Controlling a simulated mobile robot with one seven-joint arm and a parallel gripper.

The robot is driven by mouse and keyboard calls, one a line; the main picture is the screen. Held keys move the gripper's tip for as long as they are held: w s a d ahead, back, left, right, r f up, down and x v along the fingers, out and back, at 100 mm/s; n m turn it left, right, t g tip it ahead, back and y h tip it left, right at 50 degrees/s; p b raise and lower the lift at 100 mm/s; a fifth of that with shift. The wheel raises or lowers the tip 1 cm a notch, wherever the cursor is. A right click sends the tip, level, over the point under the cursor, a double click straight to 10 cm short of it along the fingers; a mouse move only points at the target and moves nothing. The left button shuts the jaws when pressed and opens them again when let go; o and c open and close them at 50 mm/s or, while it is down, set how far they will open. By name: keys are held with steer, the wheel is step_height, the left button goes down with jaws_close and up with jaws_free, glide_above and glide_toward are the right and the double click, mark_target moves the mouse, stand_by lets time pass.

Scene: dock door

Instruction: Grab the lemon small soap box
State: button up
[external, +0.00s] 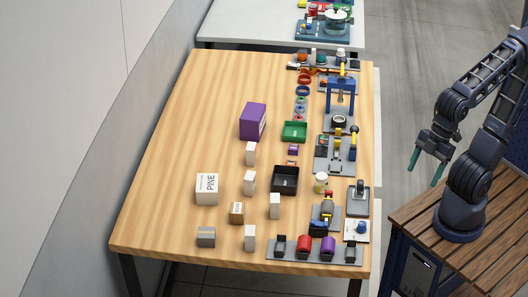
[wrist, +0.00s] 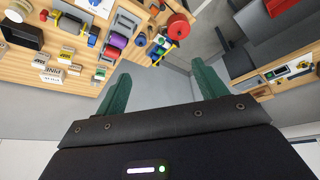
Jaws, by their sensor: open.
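I cannot read a lemon label on any box. Several small white boxes stand on the wooden table, among them one at the back (external: 251,153), one in the middle (external: 249,182), one right of it (external: 275,206) and one near the front (external: 250,237). A small tan box (external: 237,212) with unreadable print stands between them. In the wrist view, small boxes, one with a yellowish label (wrist: 66,55), show at upper left. My gripper (external: 425,170) is open and empty, off the table's right side, well apart from all boxes; its green fingers (wrist: 160,76) show in the wrist view.
A larger white PINE box (external: 207,190), a grey box (external: 206,237) and a purple box (external: 252,121) stand on the table (external: 170,170). A black bin (external: 285,180) and a green tray (external: 294,131) lie right of them. Tools and fixtures crowd the right edge; the left is clear.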

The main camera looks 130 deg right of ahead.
steer(key=w+d+f+n+t, duration=0.1)
steer(key=w+d+f+n, duration=0.1)
steer(key=w+d+f, duration=0.3)
steer(key=w+d+f+n, duration=0.2)
steer(key=w+d, duration=0.2)
steer(key=w, duration=0.3)
steer(key=n+t+h, duration=0.4)
steer(key=n+h, duration=0.4)
steer(key=n, duration=1.2)
glide_toward(275, 206)
steer(key=x, duration=0.4)
steer(key=shift+s+d+f, duration=0.2)
steer(key=shift+s+f, duration=0.1)
steer(key=shift+f, duration=0.05)
steer(key=d+n, duration=0.1)
steer(key=n, duration=0.2)
steer(key=shift+s+d+f+t, duration=0.15)
steer(key=shift+s+d+t, duration=0.15)
steer(key=shift+s+d, duration=0.1)
steer(key=shift+x, duration=3.75)
steer(key=shift+c, duration=0.2)
steer(key=c, duration=1.1)
